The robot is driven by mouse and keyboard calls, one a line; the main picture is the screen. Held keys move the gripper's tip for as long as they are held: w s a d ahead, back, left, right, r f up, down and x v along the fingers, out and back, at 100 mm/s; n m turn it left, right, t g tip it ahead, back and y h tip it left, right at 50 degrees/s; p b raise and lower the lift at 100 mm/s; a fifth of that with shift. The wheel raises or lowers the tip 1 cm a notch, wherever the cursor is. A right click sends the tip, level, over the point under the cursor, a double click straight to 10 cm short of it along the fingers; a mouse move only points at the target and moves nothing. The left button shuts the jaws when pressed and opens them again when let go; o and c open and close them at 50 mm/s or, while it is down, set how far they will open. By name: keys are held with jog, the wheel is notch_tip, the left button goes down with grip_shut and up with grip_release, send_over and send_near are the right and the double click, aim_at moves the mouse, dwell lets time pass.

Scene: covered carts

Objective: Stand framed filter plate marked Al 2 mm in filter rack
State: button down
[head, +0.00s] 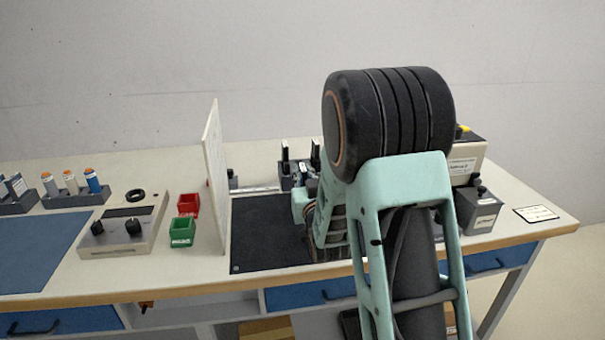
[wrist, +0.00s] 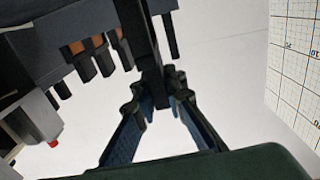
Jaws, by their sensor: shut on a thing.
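My gripper (wrist: 157,92) is shut on a dark, narrow piece, seen edge-on, that I take for the framed filter plate (wrist: 151,70). It runs upward in the wrist view, and its marking does not show. A dark rack-like block (wrist: 60,42) with several prongs and some orange-brown parts lies just to its left; I cannot tell whether they touch. In the head view the dark filter rack (head: 286,183) stands at the back of the black mat, with upright dark plates (head: 285,151) showing. My arm hides part of the rack and most of my gripper there.
A white upright panel (head: 214,175) stands left of the black mat (head: 262,238). Red (head: 188,204) and green (head: 182,233) bins and a control box (head: 122,232) are beyond it. A grey box (head: 479,213) stands at right. In the wrist view a gridded panel (wrist: 297,60) is at right.

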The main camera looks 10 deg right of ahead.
jog(key=shift+f, duration=0.15)
jog(key=c, duration=2)
grip_release()
